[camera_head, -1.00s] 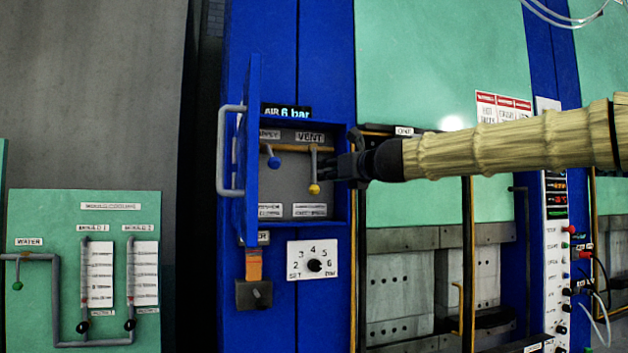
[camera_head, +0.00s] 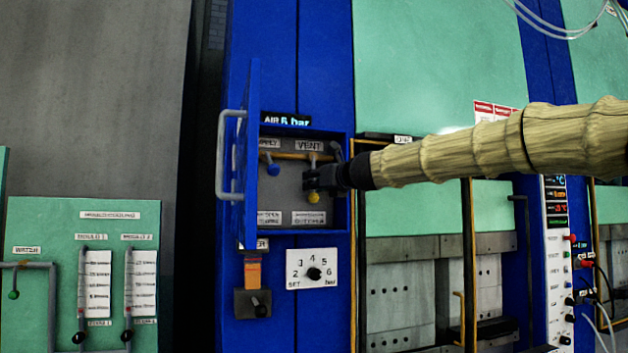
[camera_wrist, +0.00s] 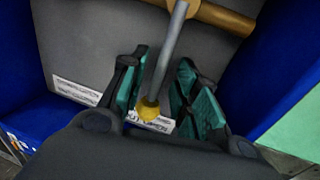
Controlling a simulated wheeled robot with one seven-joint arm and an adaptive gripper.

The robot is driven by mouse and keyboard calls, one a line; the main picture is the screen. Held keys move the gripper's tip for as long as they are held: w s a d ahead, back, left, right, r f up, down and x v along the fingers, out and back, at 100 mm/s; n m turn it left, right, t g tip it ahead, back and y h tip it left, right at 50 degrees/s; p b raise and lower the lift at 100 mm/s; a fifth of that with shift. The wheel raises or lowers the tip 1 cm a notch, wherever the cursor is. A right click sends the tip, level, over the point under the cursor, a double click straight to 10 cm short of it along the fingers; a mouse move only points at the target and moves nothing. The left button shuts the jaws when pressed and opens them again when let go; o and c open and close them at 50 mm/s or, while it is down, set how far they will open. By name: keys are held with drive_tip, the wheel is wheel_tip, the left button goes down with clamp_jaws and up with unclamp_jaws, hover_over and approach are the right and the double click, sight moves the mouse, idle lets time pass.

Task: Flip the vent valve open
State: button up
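The vent valve has a grey lever with a yellow knob (camera_head: 313,197), hanging down from an orange pipe under the VENT label (camera_head: 309,146). In the wrist view the lever (camera_wrist: 172,52) runs down between my fingers, with its yellow knob (camera_wrist: 148,109) at the lower end. My gripper (camera_head: 309,181) is at the lever, just above the knob. In the wrist view my gripper (camera_wrist: 158,88) is open, with a teal-padded finger on each side of the lever. The left finger is close to it; a gap shows on the right.
The blue cabinet door (camera_head: 252,150) stands open on the left, with a grey handle (camera_head: 222,155). A blue-knobbed supply lever (camera_head: 273,169) is left of the vent lever. The cabinet's side wall is close on the right. A dial (camera_head: 314,273) sits below.

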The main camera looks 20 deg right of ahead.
drive_tip(key=shift+w+a, duration=0.2)
drive_tip(key=shift+w, duration=0.3)
clamp_jaws()
drive_tip(key=shift+r, duration=0.1)
